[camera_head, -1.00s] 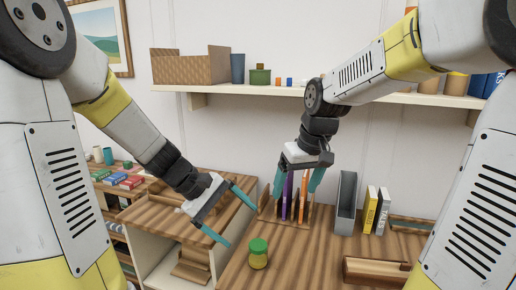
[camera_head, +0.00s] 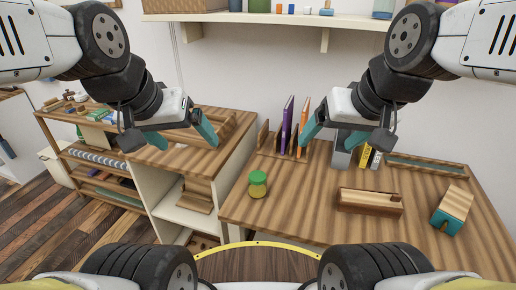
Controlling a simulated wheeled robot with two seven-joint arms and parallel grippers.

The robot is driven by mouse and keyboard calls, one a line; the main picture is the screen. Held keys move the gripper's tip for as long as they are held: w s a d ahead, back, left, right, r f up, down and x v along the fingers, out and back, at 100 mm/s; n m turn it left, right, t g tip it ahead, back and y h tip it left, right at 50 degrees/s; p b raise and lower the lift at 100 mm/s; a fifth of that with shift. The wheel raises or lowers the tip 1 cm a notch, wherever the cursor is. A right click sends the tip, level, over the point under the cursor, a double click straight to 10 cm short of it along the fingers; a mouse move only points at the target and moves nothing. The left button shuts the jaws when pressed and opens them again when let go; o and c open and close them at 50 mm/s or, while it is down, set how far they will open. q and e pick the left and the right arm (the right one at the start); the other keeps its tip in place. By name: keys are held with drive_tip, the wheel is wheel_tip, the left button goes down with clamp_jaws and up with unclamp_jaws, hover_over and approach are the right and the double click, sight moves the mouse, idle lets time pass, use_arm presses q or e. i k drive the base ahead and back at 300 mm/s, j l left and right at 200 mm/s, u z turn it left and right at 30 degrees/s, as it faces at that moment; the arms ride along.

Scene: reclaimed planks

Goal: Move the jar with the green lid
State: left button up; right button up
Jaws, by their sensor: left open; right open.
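The jar with the green lid (camera_head: 258,184) stands upright near the left front edge of the wooden table top (camera_head: 305,209). Its body looks yellowish. My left gripper (camera_head: 183,146) is open and empty, above the lower cabinet to the left of the jar. My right gripper (camera_head: 341,146) is open, to the right of the jar and higher in the picture, in front of the grey holder and books. Neither gripper touches the jar.
A wooden rack (camera_head: 266,140) with a purple book (camera_head: 287,120) and an orange one stands behind the jar. A wooden box (camera_head: 369,202) and a teal-and-wood block (camera_head: 452,211) lie to the right. A wall shelf (camera_head: 262,20) hangs above. The table around the jar is clear.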

sight(256, 192)
drive_tip(key=u, duration=0.65)
drive_tip(key=k+l+u, duration=0.1)
drive_tip(key=l+u, duration=0.25)
drive_tip(key=k+l+u, duration=0.15)
drive_tip(key=l+u, duration=0.15)
drive_tip(key=k+l+u, duration=0.15)
drive_tip(key=l+u, duration=0.2)
drive_tip(key=k+l, duration=0.35)
drive_tip(key=l, duration=0.2)
